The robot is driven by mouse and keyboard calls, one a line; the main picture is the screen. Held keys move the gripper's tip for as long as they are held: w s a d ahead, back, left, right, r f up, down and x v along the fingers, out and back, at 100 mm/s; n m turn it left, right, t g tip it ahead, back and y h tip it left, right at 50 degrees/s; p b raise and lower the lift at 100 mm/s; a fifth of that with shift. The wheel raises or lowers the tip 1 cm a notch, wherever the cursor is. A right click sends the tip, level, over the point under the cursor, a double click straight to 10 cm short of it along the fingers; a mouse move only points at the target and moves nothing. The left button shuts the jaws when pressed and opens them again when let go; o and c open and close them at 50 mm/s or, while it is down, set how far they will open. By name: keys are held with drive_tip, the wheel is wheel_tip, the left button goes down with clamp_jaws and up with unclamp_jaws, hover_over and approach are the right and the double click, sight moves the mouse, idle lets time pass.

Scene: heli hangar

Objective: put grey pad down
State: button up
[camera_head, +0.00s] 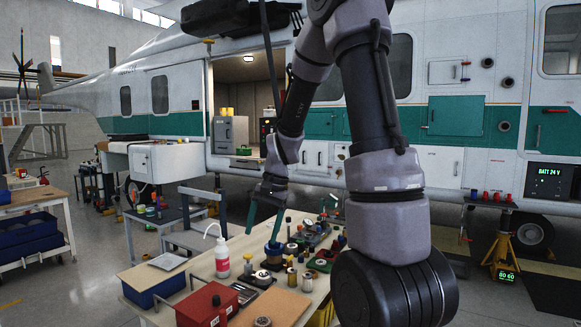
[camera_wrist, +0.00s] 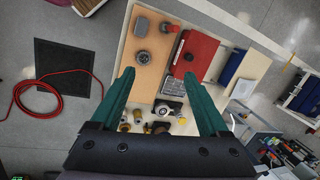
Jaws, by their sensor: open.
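A grey, rounded block that looks like the grey pad (camera_wrist: 142,26) lies on a wooden board (camera_wrist: 146,83) at the top of the wrist view. I cannot make it out in the head view. My gripper (camera_wrist: 159,74) has its two green fingers spread wide, with nothing held between them. In the head view my gripper (camera_head: 264,220) hangs over the far part of the workbench, fingers pointing down. In the wrist view the pad lies beyond the fingertips, apart from them.
A dark round part (camera_wrist: 140,57) sits close to the pad, and a red box (camera_wrist: 200,52) stands to its right. Bottles and small parts crowd the bench, including a white bottle with a red label (camera_head: 222,258). A helicopter (camera_head: 440,60) stands behind.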

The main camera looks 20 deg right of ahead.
drive_tip(key=s+d+r+n+t, duration=0.1)
drive_tip(key=s+r+n+t, duration=0.2)
drive_tip(key=s+r, duration=1.4)
wheel_tip(320, 180, up, 3)
drive_tip(key=t, duration=0.3)
drive_tip(key=shift+n+h, duration=0.4)
